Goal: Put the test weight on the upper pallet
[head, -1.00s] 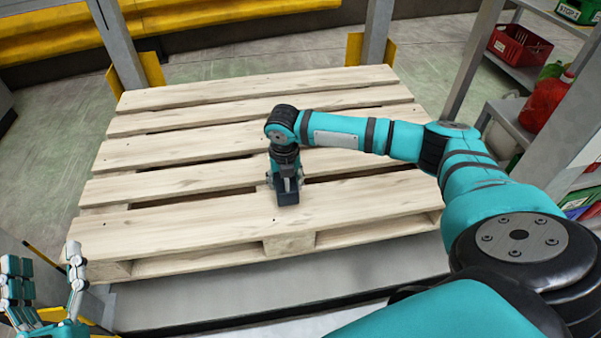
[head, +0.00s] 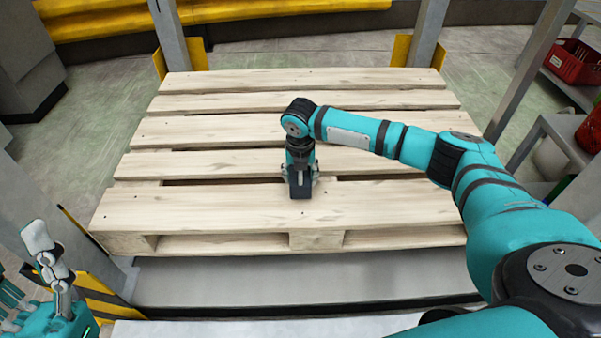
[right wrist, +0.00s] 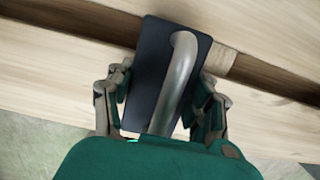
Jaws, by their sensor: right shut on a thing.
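The test weight (head: 300,189) is a dark block with a grey metal handle. It is upright over the front boards of the wooden pallet (head: 200,208), near their middle; I cannot tell whether it touches the wood. My right gripper (head: 301,178) is shut on the weight from above. In the right wrist view the weight (right wrist: 149,85) sits between the two fingers, with its curved handle facing the camera and pallet boards behind it. My left gripper (head: 38,285) is at the lower left, empty, its fingers apart and partly cut off by the frame.
Grey uprights (head: 428,35) with yellow guards stand at the pallet's back corners. A shelf with a red bin (head: 575,62) is at the right. A yellow-black striped guard (head: 100,290) is near my left gripper. Most of the pallet top is bare.

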